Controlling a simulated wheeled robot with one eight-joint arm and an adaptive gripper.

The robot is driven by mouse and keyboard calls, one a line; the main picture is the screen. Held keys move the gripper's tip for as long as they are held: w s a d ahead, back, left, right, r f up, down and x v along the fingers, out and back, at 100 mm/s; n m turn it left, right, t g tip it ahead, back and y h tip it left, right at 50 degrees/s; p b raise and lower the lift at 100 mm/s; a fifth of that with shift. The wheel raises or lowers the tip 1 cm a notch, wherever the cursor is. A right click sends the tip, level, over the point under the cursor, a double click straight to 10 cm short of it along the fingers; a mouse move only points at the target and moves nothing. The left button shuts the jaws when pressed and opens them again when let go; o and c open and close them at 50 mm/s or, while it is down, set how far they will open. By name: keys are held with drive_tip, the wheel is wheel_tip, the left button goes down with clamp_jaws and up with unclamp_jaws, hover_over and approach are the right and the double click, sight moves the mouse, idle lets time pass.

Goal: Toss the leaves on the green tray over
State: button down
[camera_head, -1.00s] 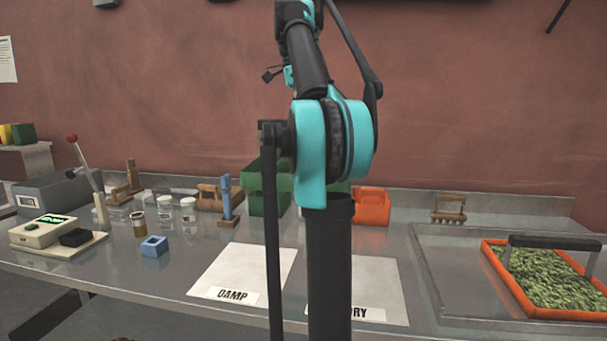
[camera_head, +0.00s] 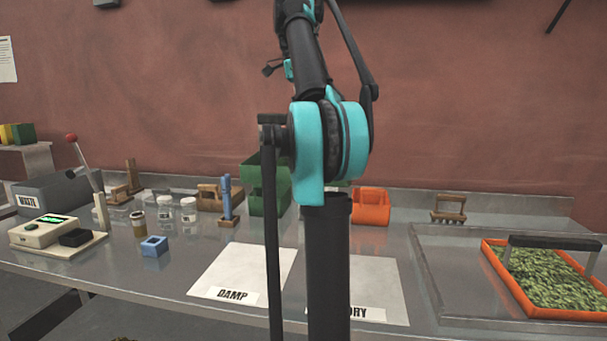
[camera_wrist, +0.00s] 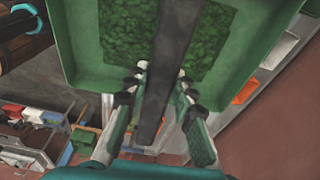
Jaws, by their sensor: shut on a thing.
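My gripper (camera_wrist: 160,80) is shut on the dark bar handle (camera_wrist: 172,50) that runs across the green tray (camera_wrist: 85,75) in the wrist view. Dark green leaves (camera_wrist: 125,38) lie inside the tray on both sides of the handle. The tray is held up above the bench, with the room below and behind it. Its far edge is cut off by the top of the picture. How far it tilts is hard to tell. The head view does not show my gripper or this tray.
An orange tray (camera_head: 509,288) with green leaves and its own dark handle stands at the right. A green bin (camera_head: 265,190) and an orange bin (camera_head: 371,208) stand at the back. The DAMP sheet (camera_head: 245,268) and the other sheet (camera_head: 378,280) lie bare in front.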

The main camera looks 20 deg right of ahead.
wheel_tip(320, 180, down, 6)
drive_tip(key=shift+f, duration=0.15)
wheel_tip(320, 180, up, 7)
drive_tip(key=shift+f, duration=0.1)
wheel_tip(320, 180, down, 7)
idle(0.5)
idle(0.3)
